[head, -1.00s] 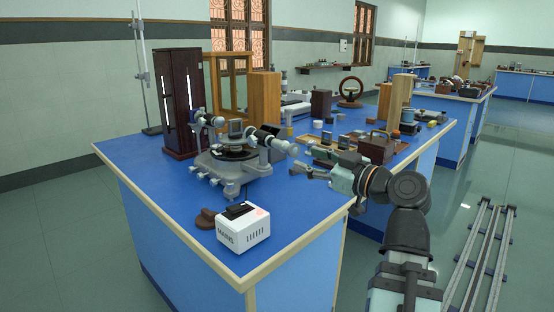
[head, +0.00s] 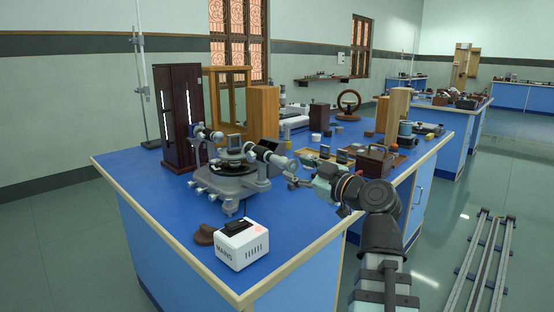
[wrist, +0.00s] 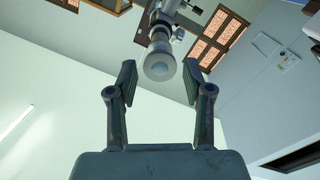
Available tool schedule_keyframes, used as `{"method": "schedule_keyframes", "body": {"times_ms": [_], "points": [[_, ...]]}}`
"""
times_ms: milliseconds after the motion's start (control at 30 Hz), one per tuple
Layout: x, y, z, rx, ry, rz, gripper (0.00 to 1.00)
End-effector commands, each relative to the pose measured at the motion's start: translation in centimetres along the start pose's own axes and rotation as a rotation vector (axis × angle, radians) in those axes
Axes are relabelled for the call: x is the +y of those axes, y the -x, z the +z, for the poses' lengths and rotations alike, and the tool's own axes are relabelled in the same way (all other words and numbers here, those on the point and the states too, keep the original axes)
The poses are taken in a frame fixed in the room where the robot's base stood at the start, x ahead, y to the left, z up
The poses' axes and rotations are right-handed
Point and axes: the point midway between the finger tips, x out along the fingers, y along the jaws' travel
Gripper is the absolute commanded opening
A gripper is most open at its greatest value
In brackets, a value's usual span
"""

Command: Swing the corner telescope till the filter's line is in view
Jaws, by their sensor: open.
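The spectrometer (head: 233,177) stands on the blue bench, with a round table on a grey base. Its telescope (head: 272,156) points right, towards my gripper. The other tube (head: 206,134) faces the tall dark lamp housing (head: 179,118). My gripper (head: 292,178) is by the eyepiece end. In the wrist view, my gripper (wrist: 159,78) is open, one finger on each side of the round eyepiece (wrist: 159,66). The eyepiece appears beyond or level with the tips; I cannot tell which, and see no contact. I cannot pick out the filter in the light path, nor any line.
A wooden block (head: 263,112) stands behind the telescope. A tray with small dark plates (head: 318,160) and a wooden case (head: 375,162) lie to the right.

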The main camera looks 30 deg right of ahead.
Motion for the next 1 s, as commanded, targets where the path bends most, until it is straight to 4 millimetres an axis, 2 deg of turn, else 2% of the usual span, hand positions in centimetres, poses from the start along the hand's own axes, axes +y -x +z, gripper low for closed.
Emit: {"method": "schedule_keyframes", "body": {"times_ms": [33, 200, 400, 600, 933, 1000], "points": [[0.1, -1.2, 0.2, 0.001, -0.001, -0.003, 0.51], [0.1, -4.3, 0.1, 0.0, 0.0, -0.003, 0.51], [0.1, -7.2, 0.1, 0.0, -0.001, -0.001, 0.51], [0.0, -8.5, 0.1, -0.001, -0.001, 0.0, 0.51], [0.0, -8.6, 0.1, -0.001, 0.0, 0.001, 0.51], [0.0, -8.6, 0.0, 0.0, 0.0, 0.001, 0.26]]}}
